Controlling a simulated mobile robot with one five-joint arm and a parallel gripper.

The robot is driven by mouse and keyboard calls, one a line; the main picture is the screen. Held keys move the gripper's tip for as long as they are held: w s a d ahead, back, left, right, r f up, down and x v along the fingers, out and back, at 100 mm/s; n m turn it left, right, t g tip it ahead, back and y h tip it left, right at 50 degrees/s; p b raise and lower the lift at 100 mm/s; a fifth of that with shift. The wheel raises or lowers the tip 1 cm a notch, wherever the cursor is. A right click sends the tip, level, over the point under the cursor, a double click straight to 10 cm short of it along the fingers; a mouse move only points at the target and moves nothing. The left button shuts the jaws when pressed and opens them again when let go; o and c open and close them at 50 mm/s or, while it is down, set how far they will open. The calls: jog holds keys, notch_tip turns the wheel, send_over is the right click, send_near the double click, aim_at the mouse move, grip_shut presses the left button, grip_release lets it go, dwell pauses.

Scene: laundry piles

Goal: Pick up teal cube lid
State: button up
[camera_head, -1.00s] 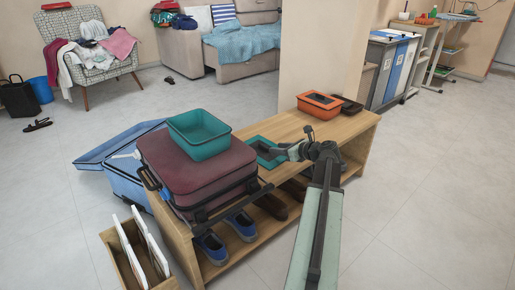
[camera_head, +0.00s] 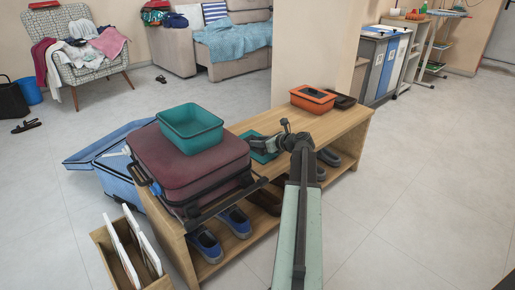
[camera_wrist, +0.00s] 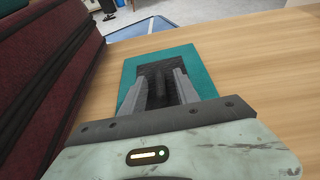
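The teal lid (camera_head: 263,157) lies flat on the wooden bench, right of the maroon suitcase. It has a dark middle panel and fills the centre of the wrist view (camera_wrist: 203,72). My gripper (camera_head: 262,144) reaches in from the right, low over the lid, and hides part of it. In the wrist view my gripper's fingers (camera_wrist: 157,82) are apart, one on each side of the lid's dark middle. I cannot tell whether they touch it. The open teal box (camera_head: 191,128) sits on the suitcase.
The maroon suitcase (camera_head: 185,170) stands close to the left of the lid on the wooden bench (camera_head: 325,128). An orange box (camera_head: 313,99) is at the bench's far end. Shoes fill the shelf below. A blue open case (camera_head: 115,178) lies behind the suitcase.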

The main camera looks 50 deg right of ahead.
grip_shut()
notch_tip(320, 180, up, 11)
jog(key=p, duration=1)
jog(key=shift+f+p, duration=0.2)
jog(key=shift+p, duration=0.1)
